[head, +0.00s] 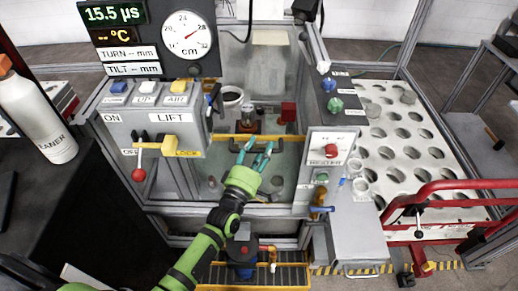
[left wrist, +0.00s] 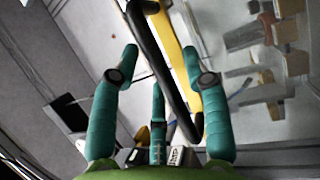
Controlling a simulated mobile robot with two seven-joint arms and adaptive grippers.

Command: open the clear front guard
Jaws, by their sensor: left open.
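The clear front guard (head: 284,172) appears as a see-through pane across the front of the machine, between the two control panels; its exact edges are hard to make out. A yellow bar (head: 291,139) runs across it, and this bar shows at a slant in the left wrist view (left wrist: 172,52). A black handle-like bar (left wrist: 145,42) lies alongside the yellow bar there. My left gripper (head: 257,150) is open and empty in front of the guard, its fingers pointing at the yellow bar. In the left wrist view the fingertips (left wrist: 160,58) spread to either side of both bars. My right gripper is not in view.
The left panel carries the LIFT controls, a yellow LOCK block (head: 185,147) and a red-knobbed lever (head: 138,174). The right panel has a red heater switch (head: 332,150). A white bottle (head: 38,112) stands at left. A holed white table (head: 400,140) and red rails (head: 450,190) are at right.

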